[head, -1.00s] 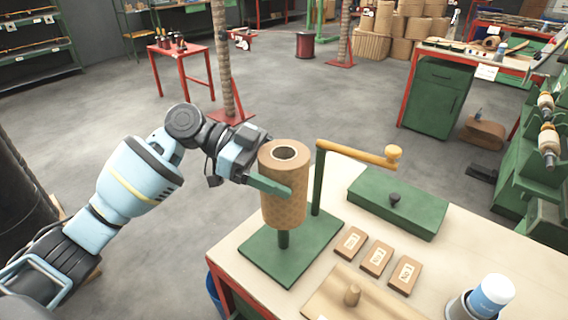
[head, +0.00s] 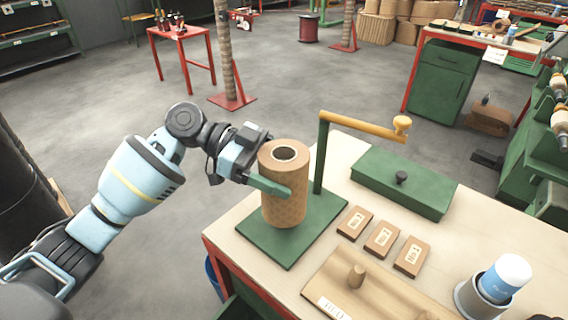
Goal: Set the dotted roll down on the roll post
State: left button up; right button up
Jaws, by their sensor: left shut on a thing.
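The dotted roll (head: 284,190) is a brown patterned cylinder with a pale ring around the dark hole in its top. It is upright over the green base plate (head: 290,250) of the roll post, beside the tall green upright with the crank. The post itself is hidden behind or inside the roll. The roll's lower end is close to the plate; I cannot tell whether it touches. My left gripper (head: 268,187) is shut on the roll from its left side, with a green finger along its wall. My right gripper is not in view.
The wooden crank handle (head: 365,124) reaches right from the upright (head: 321,160). A green box (head: 404,183), several brown blocks (head: 382,240), a wooden board (head: 365,295) and a blue-white can (head: 502,277) occupy the bench (head: 460,235).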

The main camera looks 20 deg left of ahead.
pick_arm(q)
notch_tip(320, 180, down, 3)
jog(key=shift+b, duration=0.95)
jog(key=o, duration=1.5)
jog(key=shift+c, duration=0.2)
jog(key=shift+f, duration=0.15)
jog(key=shift+a, duration=0.1)
